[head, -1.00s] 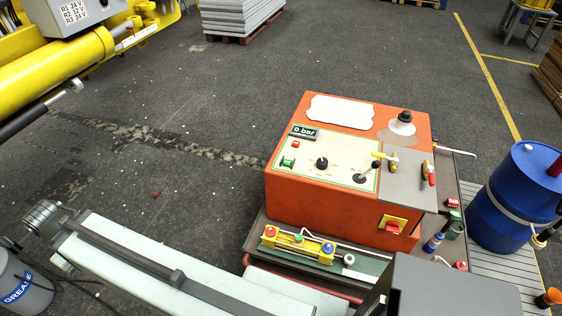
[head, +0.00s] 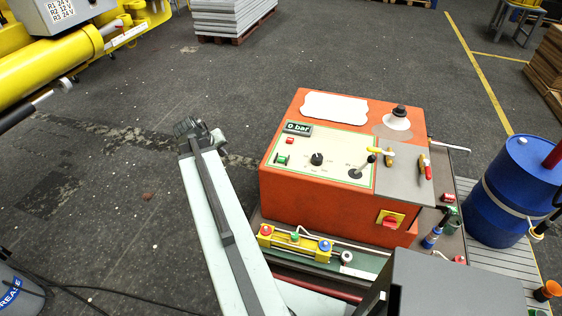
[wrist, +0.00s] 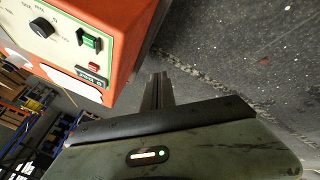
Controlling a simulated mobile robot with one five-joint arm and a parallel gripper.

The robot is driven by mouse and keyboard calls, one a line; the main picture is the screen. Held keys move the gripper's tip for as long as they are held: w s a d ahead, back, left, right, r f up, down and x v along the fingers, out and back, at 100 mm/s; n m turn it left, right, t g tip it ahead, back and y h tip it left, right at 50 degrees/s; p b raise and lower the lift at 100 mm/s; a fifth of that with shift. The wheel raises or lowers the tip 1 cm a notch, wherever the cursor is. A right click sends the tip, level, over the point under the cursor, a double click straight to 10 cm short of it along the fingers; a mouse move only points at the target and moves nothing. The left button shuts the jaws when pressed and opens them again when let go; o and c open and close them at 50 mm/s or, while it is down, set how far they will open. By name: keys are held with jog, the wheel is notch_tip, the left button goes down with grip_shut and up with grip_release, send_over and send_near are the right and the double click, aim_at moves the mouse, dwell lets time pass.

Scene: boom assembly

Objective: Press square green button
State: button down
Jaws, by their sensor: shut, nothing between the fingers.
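The square green button (head: 282,160) sits on the pale control panel on top of the orange box (head: 330,215), below a small red button (head: 290,141) and the "0 bar" display (head: 298,128). In the wrist view the green button (wrist: 90,41) shows at upper left, with the red button (wrist: 95,66) just under it. My gripper (head: 188,126) is shut and empty, left of the box and apart from the button. In the wrist view its closed fingers (wrist: 158,88) point up beside the box's edge. Nothing hides the button.
The panel also carries a black knob (head: 317,158) and a lever (head: 356,172). Tools lie on a grey plate (head: 403,178) to the right. A blue barrel (head: 515,190) stands at far right. Yellow machinery (head: 60,70) is at upper left.

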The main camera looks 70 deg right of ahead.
aim_at(280, 160)
jog(key=s+d+r+m+g+h+b, duration=0.1)
jog(key=s+d+r+m+g+h, duration=0.1)
jog(key=s+d, duration=1.2)
jog(key=s, duration=0.3)
jog(key=shift+s+m, duration=0.4)
jog(key=shift+d+f, duration=0.1)
jog(key=shift+f, duration=0.05)
notch_tip(280, 160, down, 9)
jog(key=b, duration=0.9)
jog(key=shift+r, duration=0.2)
jog(key=shift+f+b, duration=0.3)
jog(key=shift+f, duration=0.05)
